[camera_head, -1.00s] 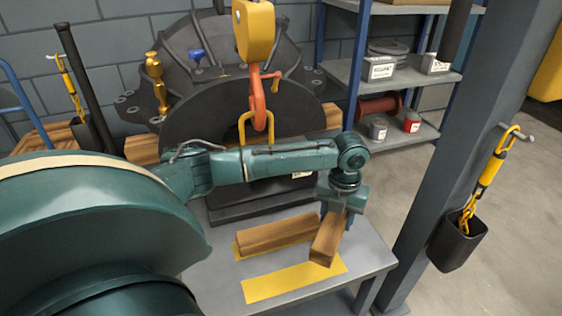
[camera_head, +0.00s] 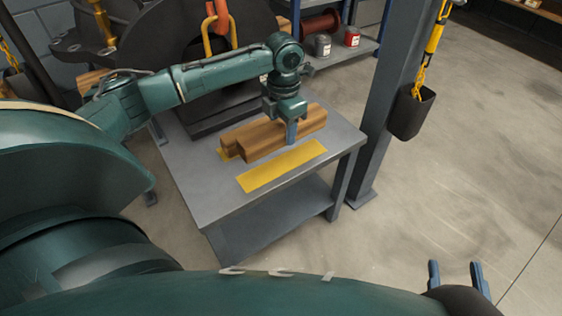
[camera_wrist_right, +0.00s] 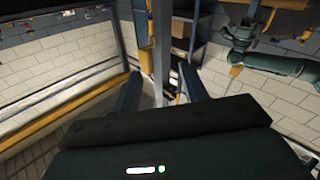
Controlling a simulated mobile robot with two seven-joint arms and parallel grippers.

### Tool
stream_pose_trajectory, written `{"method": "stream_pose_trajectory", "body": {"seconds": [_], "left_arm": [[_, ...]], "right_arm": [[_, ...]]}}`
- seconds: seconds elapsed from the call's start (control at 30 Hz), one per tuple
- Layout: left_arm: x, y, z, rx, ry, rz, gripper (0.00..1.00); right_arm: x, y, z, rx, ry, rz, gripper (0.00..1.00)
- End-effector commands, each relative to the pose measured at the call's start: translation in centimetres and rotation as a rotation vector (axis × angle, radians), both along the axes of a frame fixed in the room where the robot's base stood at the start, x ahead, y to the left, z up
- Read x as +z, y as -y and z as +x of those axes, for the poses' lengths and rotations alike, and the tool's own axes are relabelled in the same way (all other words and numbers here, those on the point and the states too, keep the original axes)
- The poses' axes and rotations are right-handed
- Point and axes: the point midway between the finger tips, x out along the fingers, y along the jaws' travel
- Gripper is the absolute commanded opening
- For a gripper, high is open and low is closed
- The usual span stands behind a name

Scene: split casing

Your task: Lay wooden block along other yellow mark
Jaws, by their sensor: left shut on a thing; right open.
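My left gripper (camera_head: 290,132) points down over the grey table and is shut on a wooden block (camera_head: 260,148). This block is roughly parallel to the marks, between the other wooden block (camera_head: 314,116) and the near yellow mark (camera_head: 282,166). I cannot tell how high it is held. The near mark is bare. The other block lies along the far yellow mark (camera_head: 224,154), which is mostly hidden. My right gripper (camera_head: 456,276) is open and empty at the lower right, away from the table; its spread fingers also show in the right wrist view (camera_wrist_right: 158,88).
The grey table (camera_head: 205,190) has bare room at its left and front. A dark casing with an orange hook (camera_head: 222,15) stands behind the blocks. A grey post (camera_head: 385,110) with a hanging black bin (camera_head: 410,112) rises to the right of the table.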

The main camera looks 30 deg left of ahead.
Motion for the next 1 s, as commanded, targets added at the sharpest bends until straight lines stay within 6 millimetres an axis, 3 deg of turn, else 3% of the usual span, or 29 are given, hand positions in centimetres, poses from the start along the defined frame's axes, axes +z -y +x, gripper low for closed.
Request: {"method": "stream_pose_trajectory", "body": {"seconds": [0.13,0.37,0.57,1.0], "left_arm": [[-3.0,0.1,-0.1,0.0,-0.002,0.0,0.12],[-5.4,0.1,0.0,0.0,-0.001,-0.001,0.12],[-8.8,0.0,-0.1,0.001,-0.001,0.0,0.12],[-9.4,0.1,0.0,0.001,0.0,0.0,0.12]], "right_arm": [[-0.4,-0.4,-0.2,0.02,0.049,0.012,0.44],[-0.2,-0.6,-0.1,0.029,0.061,0.038,0.44],[-0.4,-0.8,0.1,0.039,0.066,0.076,0.44],[0.1,-0.8,0.1,0.041,0.064,0.084,0.44]]}}
